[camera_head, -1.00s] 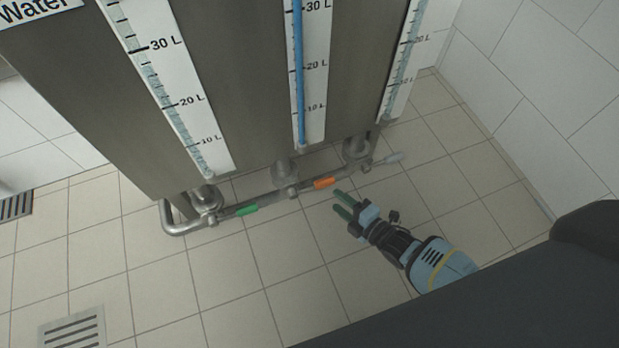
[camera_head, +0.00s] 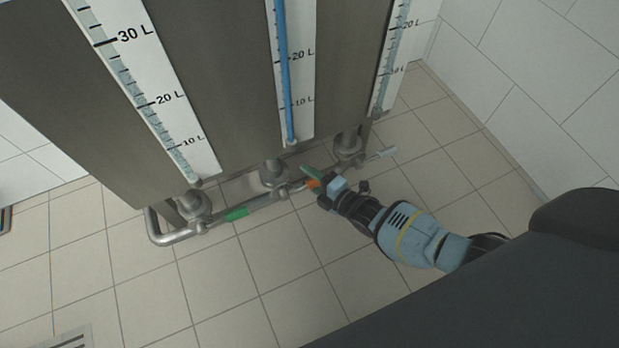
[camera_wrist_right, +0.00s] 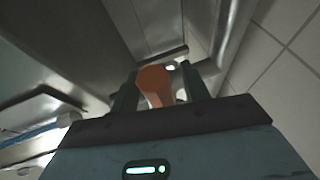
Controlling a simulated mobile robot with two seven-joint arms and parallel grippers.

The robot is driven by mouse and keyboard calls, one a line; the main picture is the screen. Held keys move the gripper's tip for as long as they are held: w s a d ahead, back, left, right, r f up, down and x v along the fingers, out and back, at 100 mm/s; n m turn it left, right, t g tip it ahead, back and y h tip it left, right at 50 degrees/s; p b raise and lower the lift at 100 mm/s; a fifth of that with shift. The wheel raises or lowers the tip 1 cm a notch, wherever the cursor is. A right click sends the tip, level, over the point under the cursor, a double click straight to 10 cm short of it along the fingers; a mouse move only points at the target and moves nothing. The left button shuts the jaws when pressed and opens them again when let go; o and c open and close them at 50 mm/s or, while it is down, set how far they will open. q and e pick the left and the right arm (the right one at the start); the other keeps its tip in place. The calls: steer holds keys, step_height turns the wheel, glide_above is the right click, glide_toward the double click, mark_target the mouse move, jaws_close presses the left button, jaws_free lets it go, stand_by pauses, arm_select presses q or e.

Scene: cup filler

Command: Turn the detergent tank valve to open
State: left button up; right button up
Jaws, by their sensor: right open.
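The orange valve handle (camera_head: 314,184) is on the pipe below the middle tank, which has a blue level strip (camera_head: 284,70). My right gripper (camera_head: 310,176) is open at this handle, with a green finger along its upper side. In the right wrist view, the orange handle (camera_wrist_right: 155,80) sits between the two open fingers, with a gap visible on each side. The handle is partly hidden by the gripper in the head view. No detergent label is readable. My left gripper is not in view.
A green valve handle (camera_head: 237,214) is below the left tank and a grey-white one (camera_head: 388,152) below the right tank. The metal pipe (camera_head: 172,238) runs low along the tanks. Tiled floor (camera_head: 280,290) in front is clear. A white tiled wall (camera_head: 540,90) stands at the right.

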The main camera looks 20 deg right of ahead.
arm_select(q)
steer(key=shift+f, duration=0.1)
arm_select(e)
steer(key=shift+w+a, duration=0.1)
steer(key=shift+w, duration=0.1)
jaws_close()
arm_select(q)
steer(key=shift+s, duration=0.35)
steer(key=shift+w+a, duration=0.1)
